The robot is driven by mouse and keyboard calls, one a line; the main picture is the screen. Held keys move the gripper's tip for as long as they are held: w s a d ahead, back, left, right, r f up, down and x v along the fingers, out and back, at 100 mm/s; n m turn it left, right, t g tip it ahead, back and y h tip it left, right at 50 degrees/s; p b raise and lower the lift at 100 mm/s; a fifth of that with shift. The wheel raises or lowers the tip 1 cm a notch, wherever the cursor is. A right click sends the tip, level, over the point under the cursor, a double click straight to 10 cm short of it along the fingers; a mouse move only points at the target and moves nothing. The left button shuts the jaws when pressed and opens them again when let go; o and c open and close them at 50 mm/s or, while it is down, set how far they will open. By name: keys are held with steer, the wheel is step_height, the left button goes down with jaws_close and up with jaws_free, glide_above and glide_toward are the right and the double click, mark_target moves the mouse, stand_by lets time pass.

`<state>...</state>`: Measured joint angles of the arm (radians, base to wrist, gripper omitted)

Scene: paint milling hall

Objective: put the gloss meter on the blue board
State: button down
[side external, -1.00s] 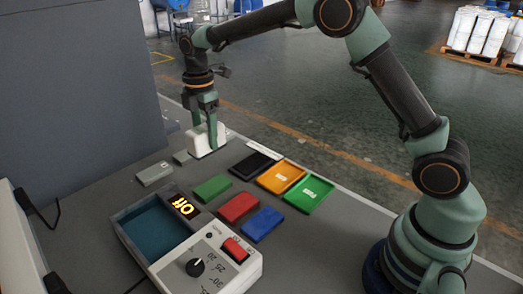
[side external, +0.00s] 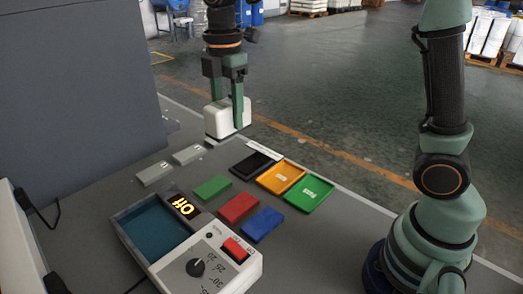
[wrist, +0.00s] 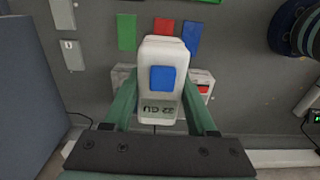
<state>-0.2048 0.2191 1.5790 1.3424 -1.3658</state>
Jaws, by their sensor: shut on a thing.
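The gloss meter (side external: 222,119) is a white block; in the wrist view its blue button and upside-down display (wrist: 160,108) show. My gripper (side external: 238,118) is shut on it, with one green finger on each side in the wrist view. It hangs above the table's far edge, clear of the surface. The blue board (side external: 262,225) lies flat and bare on the grey table, to the right of the red board. It also shows in the wrist view (wrist: 193,36), near the top.
A green board (side external: 212,188) and a red board (side external: 238,208) lie beside the blue one. Black (side external: 252,164), orange (side external: 281,177) and green (side external: 308,194) trays lie behind.

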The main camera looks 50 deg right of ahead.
glide_above(263, 222)
steer(key=f, duration=0.1)
step_height(263, 222, down, 20)
steer(key=shift+w+f, duration=0.1)
steer(key=shift+f, duration=0.15)
stand_by(0.3)
steer(key=shift+f, duration=0.1)
steer(key=shift+c, duration=1)
jaws_free()
